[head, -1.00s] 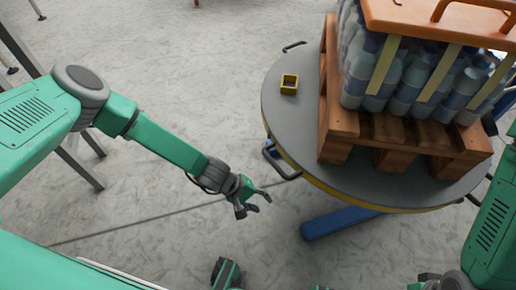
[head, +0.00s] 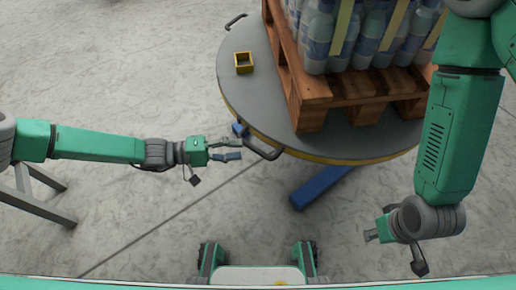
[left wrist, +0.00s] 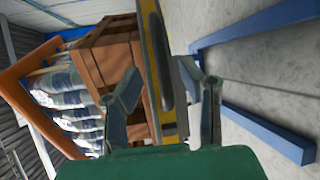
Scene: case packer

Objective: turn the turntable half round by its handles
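The round grey turntable (head: 262,95) with a yellow rim carries a wooden pallet (head: 310,90) of bottles. A dark handle (head: 264,150) sticks out from its near left rim, and another handle (head: 236,20) shows at its far left. My left gripper (head: 241,149) is open and level, its fingertips just left of the near handle. In the left wrist view the open fingers (left wrist: 168,90) stand on either side of the rim and handle area; contact cannot be made out. My right gripper (head: 372,236) hangs at lower right, apart from the turntable; its finger opening is unclear.
A blue beam (head: 320,186) lies on the floor by the near rim. A grey metal stand (head: 40,205) is at left.

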